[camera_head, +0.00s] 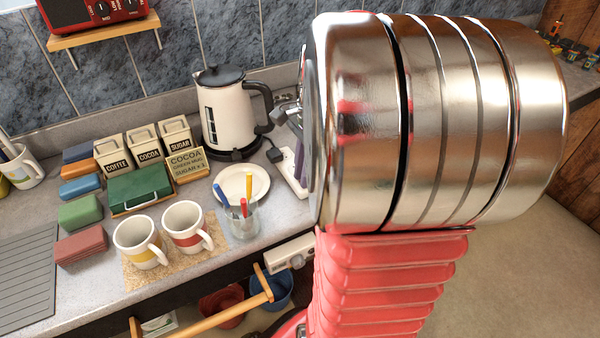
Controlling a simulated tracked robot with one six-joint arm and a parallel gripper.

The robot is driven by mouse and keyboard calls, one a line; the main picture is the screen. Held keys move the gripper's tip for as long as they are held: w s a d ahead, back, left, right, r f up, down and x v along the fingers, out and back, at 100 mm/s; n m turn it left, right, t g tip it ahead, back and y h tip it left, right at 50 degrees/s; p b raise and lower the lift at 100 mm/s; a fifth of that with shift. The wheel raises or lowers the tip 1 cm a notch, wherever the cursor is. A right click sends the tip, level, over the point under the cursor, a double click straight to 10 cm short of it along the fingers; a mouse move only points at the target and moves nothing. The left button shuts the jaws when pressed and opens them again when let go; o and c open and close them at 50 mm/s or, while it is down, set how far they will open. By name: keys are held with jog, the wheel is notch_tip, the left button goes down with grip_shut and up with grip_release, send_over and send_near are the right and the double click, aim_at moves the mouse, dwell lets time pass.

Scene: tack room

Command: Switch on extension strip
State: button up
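The extension strip (293,184) is a white bar on the grey worktop, right of the kettle. A black plug (275,155) sits at its left edge. My large metal and red arm covers its right side, and I cannot see its switch. A small grey metal part (286,112), which looks like part of my gripper, shows at the left edge of my arm, above the strip in the picture. Its fingers cannot be made out, nor whether they touch anything. A dark purplish shape beside the strip is partly hidden.
A cream kettle (229,112) stands left of the strip. Near it are a white plate (241,184), a glass (241,222) with coloured sticks, two mugs (187,228), and labelled canisters (146,146). A wooden rail (222,318) is below the worktop edge.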

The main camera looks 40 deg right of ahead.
jog(key=o, duration=0.3)
jog(key=shift+r, duration=0.15)
notch_tip(320, 180, up, 13)
jog(key=d, duration=0.1)
jog(key=shift+s+d+r, duration=0.15)
jog(key=shift+s+d, duration=0.1)
jog(key=shift+d, duration=0.15)
jog(key=shift+s, duration=0.1)
dwell(0.6)
